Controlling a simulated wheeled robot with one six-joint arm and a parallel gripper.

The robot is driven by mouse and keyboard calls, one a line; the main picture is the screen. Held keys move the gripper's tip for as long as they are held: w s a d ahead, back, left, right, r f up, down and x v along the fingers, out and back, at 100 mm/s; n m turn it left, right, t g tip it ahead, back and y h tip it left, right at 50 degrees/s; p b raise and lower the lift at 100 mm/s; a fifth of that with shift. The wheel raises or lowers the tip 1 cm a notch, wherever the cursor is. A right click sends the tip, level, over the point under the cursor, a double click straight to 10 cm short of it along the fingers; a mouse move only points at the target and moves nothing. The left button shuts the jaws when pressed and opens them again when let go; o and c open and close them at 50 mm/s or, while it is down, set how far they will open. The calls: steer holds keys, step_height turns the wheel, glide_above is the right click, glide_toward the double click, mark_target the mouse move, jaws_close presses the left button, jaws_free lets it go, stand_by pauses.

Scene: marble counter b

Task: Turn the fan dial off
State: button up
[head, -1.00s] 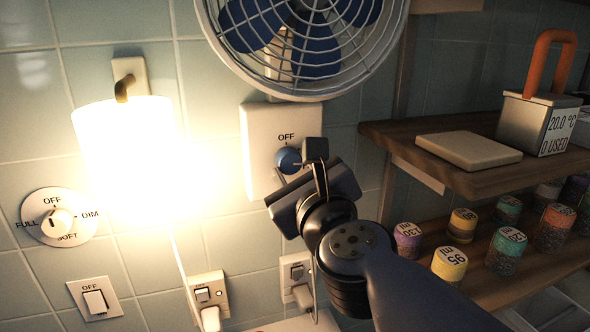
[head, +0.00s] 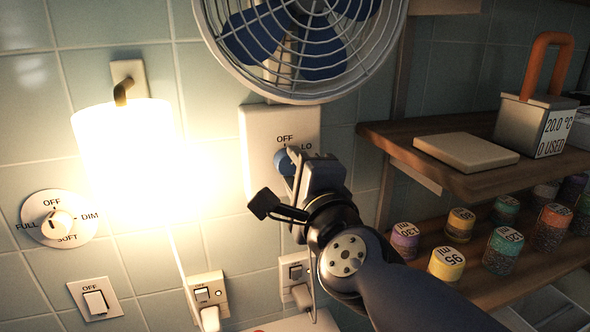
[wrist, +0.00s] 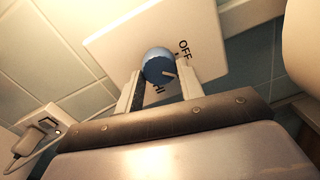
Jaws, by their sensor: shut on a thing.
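The blue fan dial (head: 283,161) sits on a white wall plate (head: 258,135) below the fan (head: 300,45). OFF is printed above it and LO at its upper right. In the wrist view the dial (wrist: 156,62) is between the two fingers of my gripper (wrist: 161,77), which is shut on it. Its pale pointer mark points toward the right finger, between the OFF and HI labels; LO is hidden there. In the head view my gripper (head: 291,165) reaches the dial from the lower right and covers part of it.
A glowing lamp (head: 125,160) hangs left of the plate. A lamp dial (head: 60,218) and a switch (head: 95,300) are further left. Sockets with plugs (head: 208,300) are below. A wooden shelf (head: 400,150) with a block, a metal box and several jars stands close on the right.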

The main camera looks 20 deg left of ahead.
steer(key=n, duration=0.4)
steer(key=shift+n, duration=0.4)
steer(key=shift+n+p, duration=0.55)
steer(key=shift+n, duration=1.35)
steer(key=o, duration=1)
steer(key=shift+r, duration=0.1)
steer(key=p+v, duration=0.3)
steer(key=v, duration=0.8)
steer(key=shift+p, duration=0.3)
steer(key=shift+w, duration=0.15)
